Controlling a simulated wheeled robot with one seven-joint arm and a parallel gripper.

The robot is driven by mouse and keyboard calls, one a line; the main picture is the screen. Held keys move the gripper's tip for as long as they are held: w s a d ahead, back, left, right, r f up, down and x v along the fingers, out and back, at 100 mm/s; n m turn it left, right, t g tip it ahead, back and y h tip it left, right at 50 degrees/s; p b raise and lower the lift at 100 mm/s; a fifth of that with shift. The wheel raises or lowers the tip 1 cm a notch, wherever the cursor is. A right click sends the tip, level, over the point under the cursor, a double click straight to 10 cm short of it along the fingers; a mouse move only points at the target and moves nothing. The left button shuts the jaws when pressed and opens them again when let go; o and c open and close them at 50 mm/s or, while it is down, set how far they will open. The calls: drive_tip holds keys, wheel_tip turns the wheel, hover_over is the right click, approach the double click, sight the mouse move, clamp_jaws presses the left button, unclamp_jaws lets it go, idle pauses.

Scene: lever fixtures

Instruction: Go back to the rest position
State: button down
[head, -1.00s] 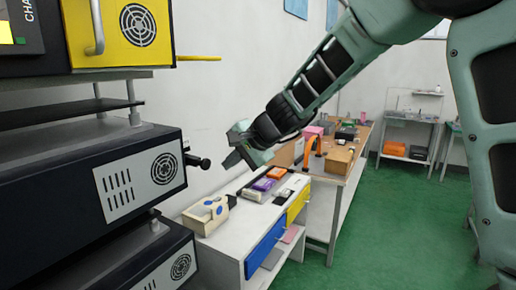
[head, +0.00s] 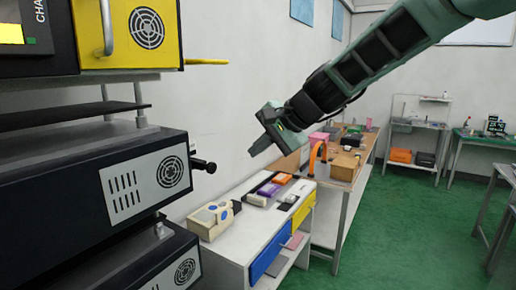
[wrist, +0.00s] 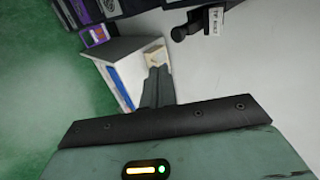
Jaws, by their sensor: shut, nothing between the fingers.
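My gripper (head: 262,146) hangs in the air above the white cabinet (head: 238,245), to the right of the stacked black machines, and points down to the left. Its two fingers are together with nothing between them. The fingers also show in the wrist view (wrist: 157,88), pressed side by side, with the white cabinet beyond them. No part of the gripper touches a fixture. A black lever knob (head: 205,166) sticks out from the side of the middle black machine (head: 100,190). It also shows at the top of the wrist view (wrist: 186,30).
A yellow rod (head: 207,62) juts from the yellow-fronted machine (head: 150,30) above. The cabinet top carries a beige box with blue spots (head: 212,219) and several small coloured items. A wooden table (head: 345,165) stands behind. The green floor (head: 400,235) on the right is open.

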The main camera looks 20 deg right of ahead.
drive_tip(key=shift+a+f, duration=0.1)
drive_tip(key=s+a+f+n+g+h+b, duration=0.1)
drive_tip(key=s+a+f+n+g+b, duration=0.2)
drive_tip(key=s+a+f+n, duration=0.35)
drive_tip(key=s+a+f+n+g+b, duration=0.2)
drive_tip(key=s+a+f+n+g, duration=0.15)
drive_tip(key=s+f, duration=0.6)
drive_tip(key=s+f+n+h+b, duration=0.1)
drive_tip(key=s+f+n, duration=0.3)
drive_tip(key=s, duration=0.4)
drive_tip(key=s+d+f+n+g+h+b, duration=0.1)
drive_tip(key=s+f+n+h+b, duration=0.1)
drive_tip(key=s, duration=0.5)
wheel_tip(320, 180, down, 2)
drive_tip(key=n+h, duration=0.1)
drive_tip(key=n, duration=0.1)
drive_tip(key=shift+s+d+n, duration=0.2)
drive_tip(key=shift+s+n, duration=0.1)
drive_tip(key=shift+s, duration=0.05)
drive_tip(key=shift+a, duration=0.1)
